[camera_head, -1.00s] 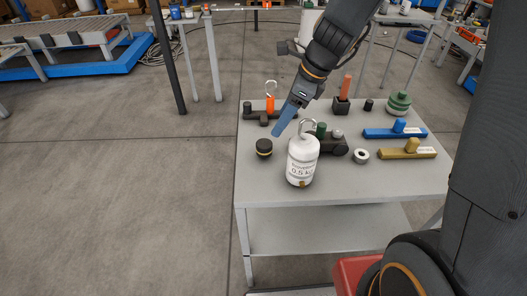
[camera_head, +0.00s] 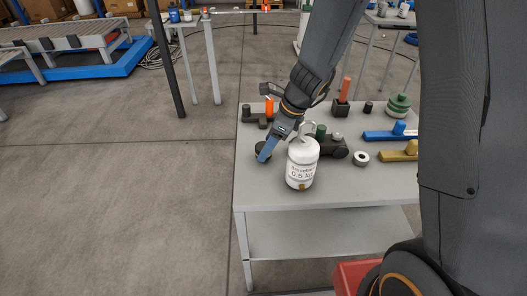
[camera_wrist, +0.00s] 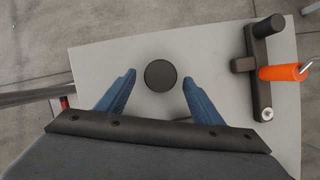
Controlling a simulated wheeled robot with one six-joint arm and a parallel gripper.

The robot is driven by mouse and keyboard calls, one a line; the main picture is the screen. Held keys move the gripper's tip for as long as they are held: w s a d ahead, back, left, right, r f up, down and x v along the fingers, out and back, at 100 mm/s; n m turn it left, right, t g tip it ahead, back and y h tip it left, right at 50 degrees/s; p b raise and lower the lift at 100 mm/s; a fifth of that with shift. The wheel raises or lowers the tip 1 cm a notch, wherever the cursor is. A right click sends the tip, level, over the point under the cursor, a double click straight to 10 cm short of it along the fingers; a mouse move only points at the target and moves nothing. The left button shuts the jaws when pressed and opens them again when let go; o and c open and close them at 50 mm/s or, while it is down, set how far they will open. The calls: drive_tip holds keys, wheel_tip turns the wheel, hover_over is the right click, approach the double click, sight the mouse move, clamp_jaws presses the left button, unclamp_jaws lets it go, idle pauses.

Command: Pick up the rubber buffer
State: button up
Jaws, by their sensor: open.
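The rubber buffer is a short black round piece (camera_head: 262,148) on the left part of the grey table, partly hidden by my gripper in the head view. In the wrist view the rubber buffer (camera_wrist: 160,75) shows from above as a dark disc. My gripper (camera_head: 264,157) has blue fingers pointing down at the rubber buffer. In the wrist view my gripper (camera_wrist: 158,80) is open, with one finger to each side of the disc and a gap on both sides. Nothing is held.
A white 0.5 kg weight with a hook (camera_head: 302,165) stands close to the right of my gripper. A dark fixture with an orange hooked piece (camera_wrist: 284,72) lies right of the buffer in the wrist view. A white-topped ring (camera_head: 360,158) and blue and yellow bars (camera_head: 400,155) lie further right.

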drive_tip(key=shift+x, duration=1.1)
drive_tip(key=c, duration=1.1)
